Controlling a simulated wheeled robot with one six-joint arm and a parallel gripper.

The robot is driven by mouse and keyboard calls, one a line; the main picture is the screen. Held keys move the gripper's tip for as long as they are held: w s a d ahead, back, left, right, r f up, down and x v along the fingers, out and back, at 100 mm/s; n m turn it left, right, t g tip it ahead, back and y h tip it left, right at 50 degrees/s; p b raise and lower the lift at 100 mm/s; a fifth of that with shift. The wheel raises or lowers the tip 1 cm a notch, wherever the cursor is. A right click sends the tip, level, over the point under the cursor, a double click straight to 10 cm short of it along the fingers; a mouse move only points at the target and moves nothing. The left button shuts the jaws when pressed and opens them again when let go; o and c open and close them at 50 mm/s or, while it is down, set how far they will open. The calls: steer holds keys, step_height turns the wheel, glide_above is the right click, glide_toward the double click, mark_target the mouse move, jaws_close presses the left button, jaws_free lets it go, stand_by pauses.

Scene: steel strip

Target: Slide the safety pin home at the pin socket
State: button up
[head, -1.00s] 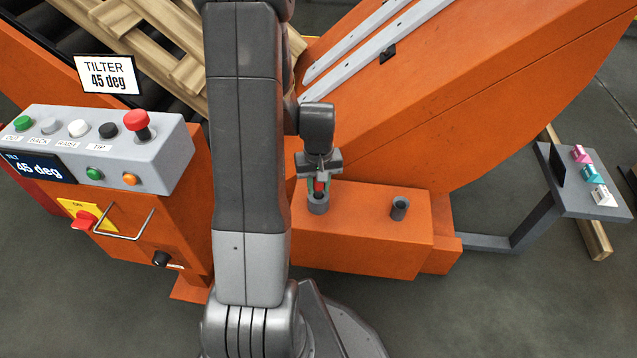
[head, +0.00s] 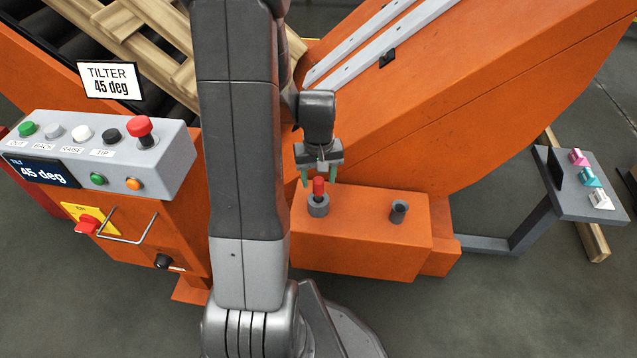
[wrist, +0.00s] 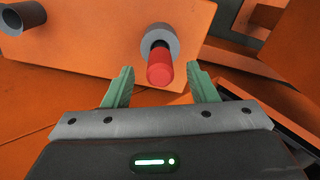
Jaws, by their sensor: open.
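The safety pin (head: 319,187) has a red head and stands upright in a grey round socket (head: 318,206) on top of an orange box. In the wrist view the red pin (wrist: 159,70) pokes out of its grey collar (wrist: 158,38). My gripper (head: 319,180) is just above and behind the pin, with its green fingers apart. In the wrist view the open fingers (wrist: 160,88) lie to either side of the pin head and do not touch it. How deep the pin sits is hidden by the collar.
A second grey socket (head: 399,210), empty, stands to the right on the orange box (head: 360,250). The sloping orange tilter frame (head: 440,110) rises close behind. A grey control box (head: 150,150) is at left, and a small side table (head: 590,200) at right.

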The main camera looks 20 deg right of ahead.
mark_target(318, 188)
step_height(318, 188, up, 9)
steer(key=p, duration=0.2)
steer(key=shift+f, duration=0.15)
step_height(318, 188, down, 14)
steer(key=b, duration=0.4)
steer(key=shift+b, duration=0.3)
steer(key=shift+r+p, duration=0.3)
steer(key=shift+r, duration=0.15)
steer(key=shift+s, duration=0.1)
